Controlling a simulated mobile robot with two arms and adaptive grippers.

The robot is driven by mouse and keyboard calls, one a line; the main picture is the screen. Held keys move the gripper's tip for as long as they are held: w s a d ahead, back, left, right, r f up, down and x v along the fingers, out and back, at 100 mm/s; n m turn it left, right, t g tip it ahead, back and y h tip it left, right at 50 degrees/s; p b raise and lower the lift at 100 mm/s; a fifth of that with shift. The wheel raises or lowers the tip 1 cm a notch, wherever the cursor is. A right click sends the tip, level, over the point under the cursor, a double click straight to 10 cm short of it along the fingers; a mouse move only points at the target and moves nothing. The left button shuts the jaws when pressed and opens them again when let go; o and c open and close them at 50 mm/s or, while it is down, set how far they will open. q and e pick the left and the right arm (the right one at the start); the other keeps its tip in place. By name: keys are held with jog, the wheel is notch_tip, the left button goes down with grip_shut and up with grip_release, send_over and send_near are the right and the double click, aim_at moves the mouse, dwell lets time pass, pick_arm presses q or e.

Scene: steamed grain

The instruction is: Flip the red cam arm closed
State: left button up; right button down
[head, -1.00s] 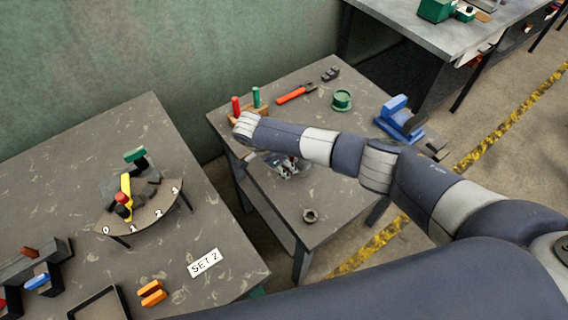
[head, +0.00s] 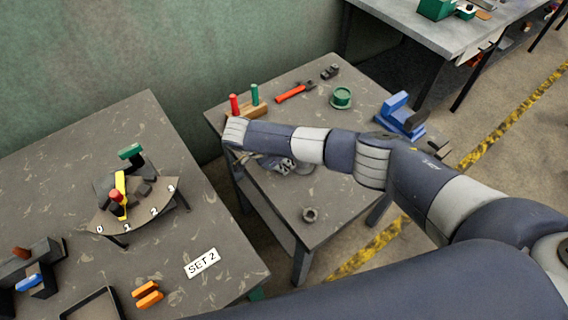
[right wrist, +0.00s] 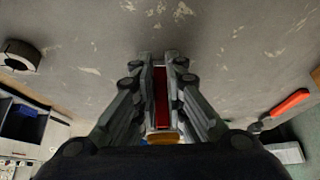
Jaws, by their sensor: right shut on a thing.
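A red bar (right wrist: 160,95), seemingly the red cam arm, lies between the fingers of my right gripper (right wrist: 160,75) in the right wrist view. The fingers are shut on it along its sides. A small tan piece (right wrist: 163,137) shows at its near end. In the head view my right gripper (head: 278,164) is low over the middle table, under my forearm. The red bar cannot be made out there, and whatever it is mounted on is hidden. My left gripper is not in view.
The table's front is mostly clear.

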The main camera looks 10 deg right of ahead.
jog(key=c, duration=1.6)
grip_release()
jog(key=shift+c, duration=0.2)
jog(key=v, duration=1.2)
